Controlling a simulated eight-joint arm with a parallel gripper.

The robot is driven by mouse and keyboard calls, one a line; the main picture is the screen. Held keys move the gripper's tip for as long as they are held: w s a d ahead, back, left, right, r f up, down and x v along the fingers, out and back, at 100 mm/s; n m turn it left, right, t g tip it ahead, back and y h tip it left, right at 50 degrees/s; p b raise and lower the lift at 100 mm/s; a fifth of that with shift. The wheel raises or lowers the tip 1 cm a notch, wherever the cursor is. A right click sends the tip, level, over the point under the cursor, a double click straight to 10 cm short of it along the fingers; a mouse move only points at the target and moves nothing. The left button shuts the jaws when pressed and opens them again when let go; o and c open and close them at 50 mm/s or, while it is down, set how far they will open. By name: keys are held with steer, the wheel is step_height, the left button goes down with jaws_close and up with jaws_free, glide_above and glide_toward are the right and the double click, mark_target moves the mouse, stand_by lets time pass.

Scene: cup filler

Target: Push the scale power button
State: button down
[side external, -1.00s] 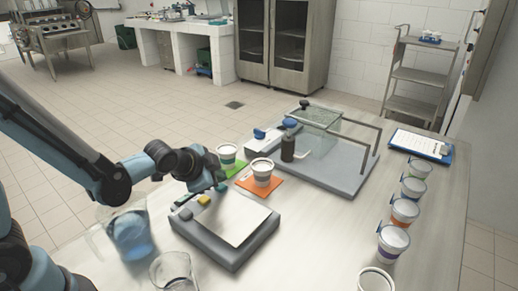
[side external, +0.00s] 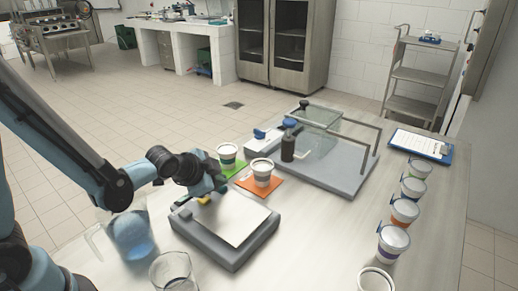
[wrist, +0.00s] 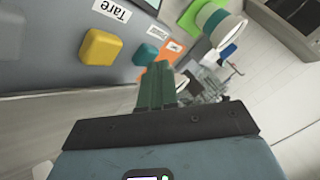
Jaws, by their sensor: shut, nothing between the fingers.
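The scale (side external: 218,250) is a grey box with a pale flat plate (side external: 237,217) on the table. In the wrist view its yellow button (wrist: 102,47) sits below a "Tare" label. A teal button (wrist: 146,53) is beside it, with a small white label I cannot read. My gripper (wrist: 157,66) is shut and empty, with its green fingers pointing close to the teal button; I cannot tell whether they touch it. In the side view my gripper (side external: 209,195) is low over the scale's back left edge and partly hides the buttons.
A cup (side external: 262,174) on an orange mat (side external: 250,186) and another cup (side external: 227,155) on a green mat (side external: 235,168) stand just behind the scale. Several cups line the right side.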

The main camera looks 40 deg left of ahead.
steer(key=shift+r, duration=0.6)
steer(key=shift+r, duration=3)
steer(key=s+r+n+g+h, duration=0.1)
steer(key=s+r+n+g, duration=0.1)
steer(key=s+n, duration=0.5)
steer(key=shift+s+n, duration=0.4)
steer(key=shift+s, duration=2.05)
